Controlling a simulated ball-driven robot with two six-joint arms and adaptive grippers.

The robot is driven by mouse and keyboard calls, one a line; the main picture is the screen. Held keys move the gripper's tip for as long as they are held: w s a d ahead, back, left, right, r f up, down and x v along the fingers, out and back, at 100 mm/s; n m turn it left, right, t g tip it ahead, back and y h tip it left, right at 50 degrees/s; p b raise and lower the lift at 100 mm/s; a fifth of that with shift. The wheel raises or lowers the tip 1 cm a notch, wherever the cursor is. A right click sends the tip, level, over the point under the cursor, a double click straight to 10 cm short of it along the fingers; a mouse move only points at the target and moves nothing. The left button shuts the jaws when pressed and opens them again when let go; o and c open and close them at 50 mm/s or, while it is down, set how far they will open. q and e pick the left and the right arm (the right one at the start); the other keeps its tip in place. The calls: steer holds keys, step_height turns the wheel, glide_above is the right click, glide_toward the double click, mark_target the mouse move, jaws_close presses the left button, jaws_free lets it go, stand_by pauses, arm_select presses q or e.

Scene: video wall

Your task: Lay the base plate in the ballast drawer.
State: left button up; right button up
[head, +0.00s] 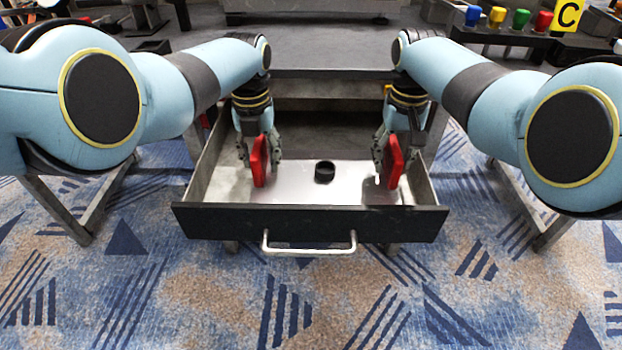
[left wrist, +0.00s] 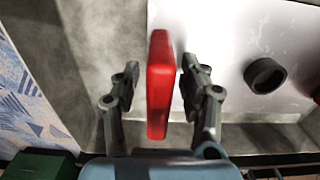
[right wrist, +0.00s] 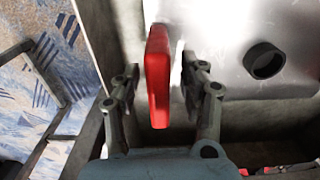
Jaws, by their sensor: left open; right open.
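The base plate (head: 300,183) is a flat silvery sheet with a short black ring (head: 324,171) at its middle and a red upright grip at each end. It lies inside the open ballast drawer (head: 310,222). My left gripper (head: 258,160) is open around the left red grip (left wrist: 160,85), with a finger on either side and gaps visible. My right gripper (head: 390,160) is open around the right red grip (right wrist: 158,75), also with gaps at both sides. The plate also shows in the left wrist view (left wrist: 220,35) and the right wrist view (right wrist: 230,30).
The drawer's handle (head: 310,247) faces the front. A grey worktop (head: 330,45) stands behind the drawer. Several coloured pieces and a yellow "C" sign (head: 568,14) are at the back right. Patterned carpet (head: 310,310) lies clear in front.

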arm_select(q)
step_height(320, 180, up, 10)
steer(key=shift+s+r, duration=0.1)
steer(key=shift+r, duration=0.1)
arm_select(e)
steer(key=shift+r, duration=0.1)
step_height(320, 180, up, 12)
steer(key=shift+f, duration=0.1)
arm_select(q)
steer(key=shift+s, duration=0.1)
arm_select(e)
steer(key=shift+s+f, duration=0.1)
stand_by(0.4)
